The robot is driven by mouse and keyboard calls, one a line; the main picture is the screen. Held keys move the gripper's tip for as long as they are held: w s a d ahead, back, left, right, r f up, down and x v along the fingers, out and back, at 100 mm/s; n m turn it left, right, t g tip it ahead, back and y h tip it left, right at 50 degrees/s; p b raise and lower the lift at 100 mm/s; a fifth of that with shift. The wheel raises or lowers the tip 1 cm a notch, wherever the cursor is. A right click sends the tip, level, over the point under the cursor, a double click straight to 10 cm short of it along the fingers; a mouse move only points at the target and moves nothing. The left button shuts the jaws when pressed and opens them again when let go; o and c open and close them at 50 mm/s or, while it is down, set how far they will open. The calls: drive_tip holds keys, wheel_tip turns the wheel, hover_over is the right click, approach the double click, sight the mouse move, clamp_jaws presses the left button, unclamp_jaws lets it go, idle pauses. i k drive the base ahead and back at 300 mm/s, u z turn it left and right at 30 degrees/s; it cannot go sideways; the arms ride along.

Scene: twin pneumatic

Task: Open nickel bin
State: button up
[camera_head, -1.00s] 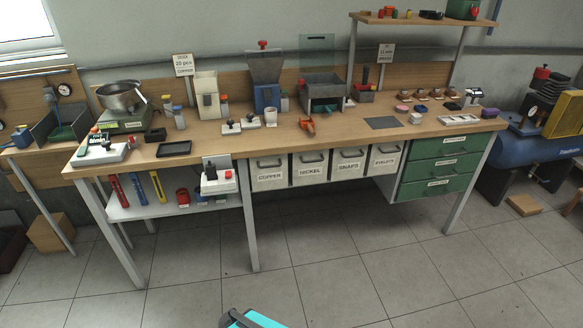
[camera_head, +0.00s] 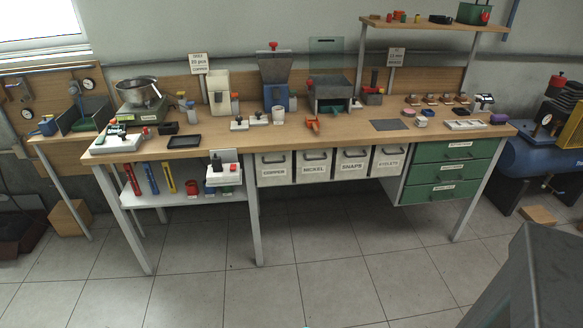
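The nickel bin (camera_head: 314,168) is a white bin with a dark handle and a "NICKEL" label. It hangs under the front edge of the workbench, second from the left in a row of similar bins. It appears shut, its front level with the copper bin (camera_head: 273,170) on its left and the snaps bin (camera_head: 352,165) on its right. My gripper is not in view, and nothing touches the bin.
The wooden workbench (camera_head: 235,147) carries scales, hoppers and small tools. The eyelets bin (camera_head: 388,161) and green drawers (camera_head: 447,173) are to the right. A dark grey block-like shape (camera_head: 540,275) fills the lower right corner. The tiled floor (camera_head: 330,250) before the bins is clear.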

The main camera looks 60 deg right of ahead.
sight(309, 165)
drive_tip(key=u, duration=0.35)
drive_tip(key=k, duration=0.45)
drive_tip(key=u, duration=0.55)
drive_tip(key=k, duration=0.95)
drive_tip(key=z, duration=0.05)
drive_tip(key=i, duration=1.15)
drive_tip(key=z, duration=1.05)
drive_tip(key=i, duration=0.65)
drive_tip(key=z, duration=0.35)
